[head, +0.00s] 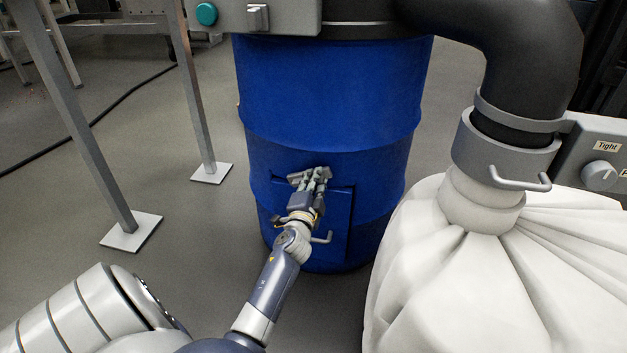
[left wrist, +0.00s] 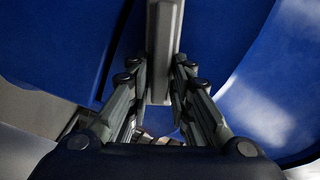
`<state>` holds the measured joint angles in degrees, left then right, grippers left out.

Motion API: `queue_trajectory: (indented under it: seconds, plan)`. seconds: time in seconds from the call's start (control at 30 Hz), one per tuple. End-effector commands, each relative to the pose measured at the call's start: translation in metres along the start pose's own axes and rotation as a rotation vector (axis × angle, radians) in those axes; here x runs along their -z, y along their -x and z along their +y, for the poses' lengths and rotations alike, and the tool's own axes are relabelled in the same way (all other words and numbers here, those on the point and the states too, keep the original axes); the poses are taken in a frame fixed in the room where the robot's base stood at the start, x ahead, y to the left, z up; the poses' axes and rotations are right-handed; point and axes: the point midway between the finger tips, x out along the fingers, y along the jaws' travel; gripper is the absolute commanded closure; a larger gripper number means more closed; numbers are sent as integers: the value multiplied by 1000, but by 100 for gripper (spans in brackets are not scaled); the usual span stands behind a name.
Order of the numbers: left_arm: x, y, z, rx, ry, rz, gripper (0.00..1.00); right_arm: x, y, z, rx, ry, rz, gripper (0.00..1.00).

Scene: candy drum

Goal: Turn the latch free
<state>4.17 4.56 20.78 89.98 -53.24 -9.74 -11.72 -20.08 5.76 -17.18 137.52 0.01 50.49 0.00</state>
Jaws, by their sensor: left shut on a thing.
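A blue drum (head: 325,100) stands in the middle of the head view, with a blue door panel (head: 340,222) low on its front. A grey latch (left wrist: 162,50) shows in the left wrist view as a bar running up between the fingers. My left gripper (head: 312,177) is at the top of the door panel in the head view. It also shows in the left wrist view (left wrist: 162,85), shut on the latch. In the head view my gripper hides most of the latch. A grey handle (head: 323,238) sticks out lower on the door. My right gripper is not in view.
A large white bag (head: 490,285) hangs at the right below a dark pipe (head: 535,50) and a grey clamp (head: 505,150). A grey box with a knob (head: 600,175) is marked "Tight". Metal legs (head: 192,95) stand at the left. Floor between them and the drum is clear.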

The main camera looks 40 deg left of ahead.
Motion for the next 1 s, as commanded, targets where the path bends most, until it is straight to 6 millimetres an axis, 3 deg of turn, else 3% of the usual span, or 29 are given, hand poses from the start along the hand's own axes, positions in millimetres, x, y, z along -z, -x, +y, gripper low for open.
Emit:
queue_trajectory:
  seconds: [0.5, 1.0]
  plan:
    - [-1, 0, 10, -1, -346, 1, 100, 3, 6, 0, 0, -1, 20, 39]
    - [-2, 0, 11, -2, -414, 2, 100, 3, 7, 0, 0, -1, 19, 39]
